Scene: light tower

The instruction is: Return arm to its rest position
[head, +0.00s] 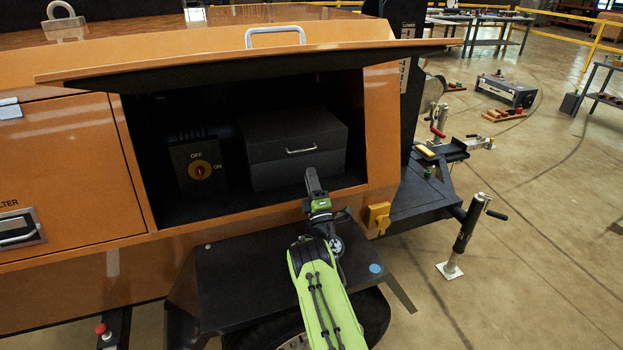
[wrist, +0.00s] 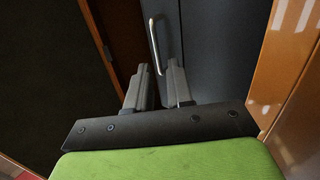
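My green and black arm (head: 322,290) reaches up from the bottom of the head view. My gripper (head: 313,178) is at the open mouth of the orange cabinet's compartment, in front of the lower right of a dark box (head: 270,170). In the wrist view the two grey fingers of my gripper (wrist: 156,82) stand apart with nothing between them. The box's silver handle (wrist: 155,45) shows just beyond the fingertips there, and it also shows in the head view (head: 301,150). I see no contact with it.
The raised door (head: 250,65) hangs over the compartment. A switch box (head: 197,167) marked OFF and ON stands inside at the left. A dark fender (head: 235,280) lies under my arm. A yellow latch (head: 379,217) and a jack (head: 467,235) are to the right. Open floor lies farther right.

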